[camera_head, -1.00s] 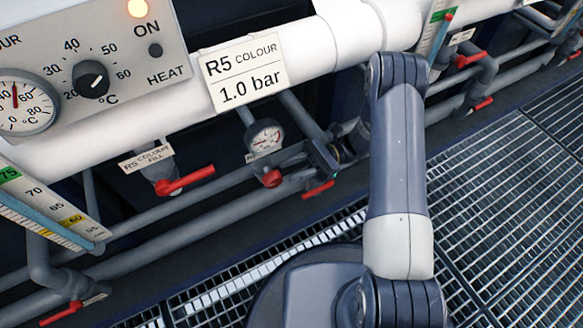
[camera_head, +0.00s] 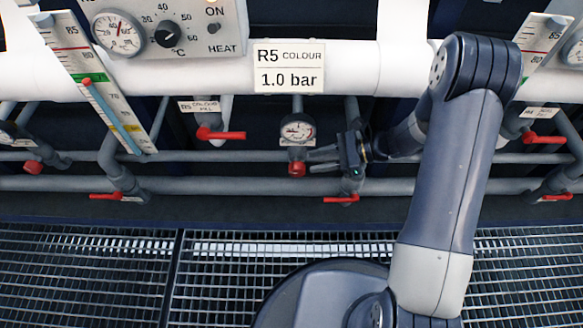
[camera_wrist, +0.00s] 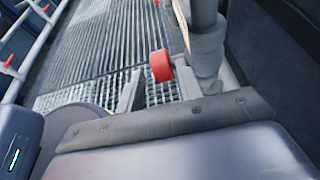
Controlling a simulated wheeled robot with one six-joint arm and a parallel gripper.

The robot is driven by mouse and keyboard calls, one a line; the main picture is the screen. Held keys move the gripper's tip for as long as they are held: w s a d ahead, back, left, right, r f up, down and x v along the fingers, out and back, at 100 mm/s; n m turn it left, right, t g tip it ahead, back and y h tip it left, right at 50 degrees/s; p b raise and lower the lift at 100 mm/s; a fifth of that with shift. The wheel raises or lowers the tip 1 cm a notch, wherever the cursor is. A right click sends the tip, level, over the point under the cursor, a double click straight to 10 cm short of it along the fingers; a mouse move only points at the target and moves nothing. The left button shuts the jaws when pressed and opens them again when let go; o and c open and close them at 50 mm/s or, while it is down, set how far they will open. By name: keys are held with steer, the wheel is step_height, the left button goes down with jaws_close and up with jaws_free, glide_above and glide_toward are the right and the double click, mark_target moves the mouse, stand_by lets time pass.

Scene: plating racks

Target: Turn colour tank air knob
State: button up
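The red air knob (camera_head: 297,169) sits on the pipework just below a small round gauge (camera_head: 298,129), under the "R5 COLOUR 1.0 bar" sign (camera_head: 289,68). My gripper (camera_head: 318,160) is close to the right of the knob, with its fingers pointing left at it. In the wrist view the red knob (camera_wrist: 161,66) shows at the finger ends of my gripper (camera_wrist: 158,76). The two grey fingers are apart, one on each side of the knob's line. I cannot tell whether they touch it.
A red fill valve lever (camera_head: 220,135) is to the left. A red lever (camera_head: 341,199) is on the lower pipe just below my gripper. A thick white pipe (camera_head: 150,84) runs above. Grating floor (camera_head: 90,270) lies in front.

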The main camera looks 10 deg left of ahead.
mark_target(292, 165)
steer(key=b+x, duration=0.2)
steer(key=x, duration=0.6)
steer(key=shift+a, duration=0.1)
steer(key=c, duration=0.7)
steer(key=shift+y+b, duration=0.3)
steer(key=shift+g+y+b, duration=0.3)
steer(key=shift+y+b, duration=0.75)
steer(key=shift+y, duration=0.05)
steer(key=shift+d+r+g+y+b, duration=0.2)
steer(key=shift+y+b, duration=0.3)
steer(key=shift+y, duration=0.3)
steer(key=shift+d+r+g+y+b, duration=0.1)
steer(key=shift+d+g+y+b, duration=0.1)
steer(key=shift+y+b, duration=0.45)
steer(key=shift+y, duration=0.25)
